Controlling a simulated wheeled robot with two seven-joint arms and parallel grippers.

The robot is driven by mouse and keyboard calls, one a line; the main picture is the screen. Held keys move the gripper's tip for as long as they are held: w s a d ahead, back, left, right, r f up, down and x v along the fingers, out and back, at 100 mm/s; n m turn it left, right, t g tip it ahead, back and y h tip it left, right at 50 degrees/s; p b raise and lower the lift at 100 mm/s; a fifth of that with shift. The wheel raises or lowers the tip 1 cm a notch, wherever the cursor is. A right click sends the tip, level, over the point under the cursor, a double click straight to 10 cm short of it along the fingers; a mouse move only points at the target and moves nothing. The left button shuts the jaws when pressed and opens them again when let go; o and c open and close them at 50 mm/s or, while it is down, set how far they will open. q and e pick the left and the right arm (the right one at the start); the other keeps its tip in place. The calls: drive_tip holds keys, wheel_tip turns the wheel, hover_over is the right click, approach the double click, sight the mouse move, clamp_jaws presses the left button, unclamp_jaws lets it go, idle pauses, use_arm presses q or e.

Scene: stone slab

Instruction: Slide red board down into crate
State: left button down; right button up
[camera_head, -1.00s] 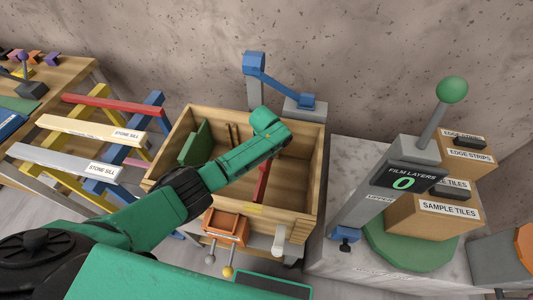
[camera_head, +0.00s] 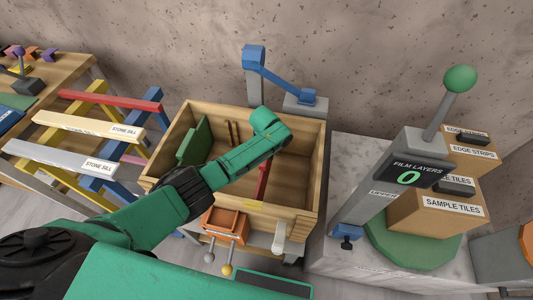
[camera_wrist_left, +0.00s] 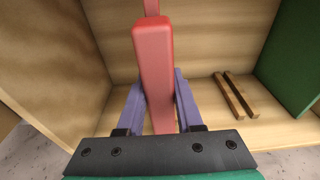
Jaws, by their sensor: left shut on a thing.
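The wooden crate (camera_head: 311,190) stands open-topped in the middle of the head view. The red board (camera_head: 263,182) is inside it, partly hidden by my left arm. In the left wrist view the red board (camera_wrist_left: 153,60) stands on edge between the two purple fingers of my left gripper (camera_wrist_left: 155,95), which is shut on it. In the head view the fingers are hidden behind my wrist. A green board (camera_head: 195,143) stands at the crate's left side and shows in the left wrist view (camera_wrist_left: 293,55). I cannot tell whether the red board touches the floor. My right gripper is out of view.
Two thin wooden strips (camera_wrist_left: 236,97) run beside the green board. An orange clamp-like part (camera_head: 225,223) sits at the crate's front. A blue-jointed arm (camera_head: 280,80) stands behind it. Trestles with labelled sills (camera_head: 88,127) are left; a lever station (camera_head: 408,165) and boxes (camera_head: 437,212) are right.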

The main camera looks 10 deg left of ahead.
use_arm(q)
drive_tip(key=shift+w, duration=0.1)
idle(0.3)
wheel_tip(320, 180, down, 4)
drive_tip(key=b, duration=0.3)
drive_tip(key=shift+f+b, duration=0.15)
drive_tip(key=shift+b, duration=0.15)
idle(0.4)
drive_tip(key=shift+c, duration=2.4)
unclamp_jaws()
